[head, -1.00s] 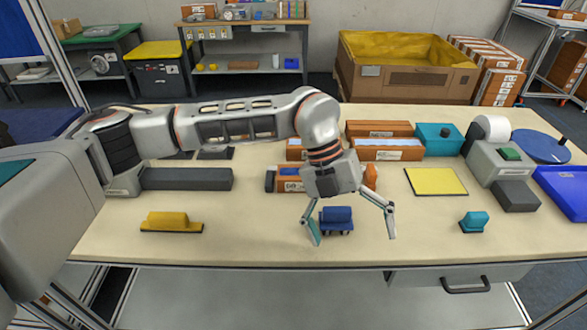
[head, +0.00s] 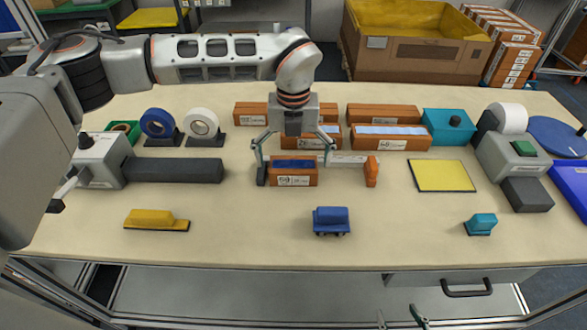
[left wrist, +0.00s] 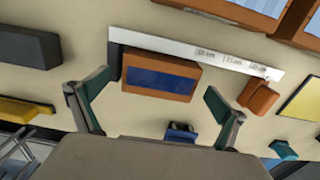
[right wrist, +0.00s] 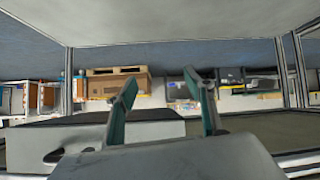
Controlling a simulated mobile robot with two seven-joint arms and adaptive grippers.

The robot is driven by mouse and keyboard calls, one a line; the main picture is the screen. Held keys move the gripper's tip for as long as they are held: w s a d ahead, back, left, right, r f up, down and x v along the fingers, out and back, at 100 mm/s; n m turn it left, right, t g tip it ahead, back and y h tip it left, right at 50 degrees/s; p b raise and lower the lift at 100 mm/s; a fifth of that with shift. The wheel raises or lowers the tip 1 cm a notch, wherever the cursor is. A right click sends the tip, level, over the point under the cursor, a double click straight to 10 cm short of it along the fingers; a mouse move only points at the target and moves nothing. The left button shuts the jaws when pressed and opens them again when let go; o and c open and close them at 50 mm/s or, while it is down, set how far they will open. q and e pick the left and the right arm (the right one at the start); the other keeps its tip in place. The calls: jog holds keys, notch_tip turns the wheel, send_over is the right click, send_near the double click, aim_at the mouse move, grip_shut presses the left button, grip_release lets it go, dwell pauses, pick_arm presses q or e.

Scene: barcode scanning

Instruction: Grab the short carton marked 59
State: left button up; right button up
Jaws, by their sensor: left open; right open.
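A short orange-brown carton (head: 292,180) with a dark blue top stands near the middle of the table. Its white front label seems to start with a two-digit number, too small to read surely. It also shows in the left wrist view (left wrist: 160,77). My left gripper (head: 295,157) is open and empty, hanging over this carton with one finger towards each end. In the left wrist view the open fingers (left wrist: 155,92) spread wider than the carton; contact cannot be told. My right gripper (head: 404,320) is low in front of the table; the right wrist view shows it open and empty (right wrist: 167,98).
A white measuring strip (left wrist: 200,55) lies behind the carton, with a black end block and an orange slider (head: 371,171). More cartons (head: 390,138) stand behind. A blue block (head: 331,221) is in front, a yellow one (head: 155,219) left, a yellow mat (head: 440,176) right.

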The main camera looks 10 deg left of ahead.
pick_arm(q)
jog(key=shift+f, duration=0.75)
jog(key=shift+w, duration=0.1)
jog(key=c, duration=1.5)
jog(key=shift+r, duration=0.15)
jog(key=shift+c, duration=0.2)
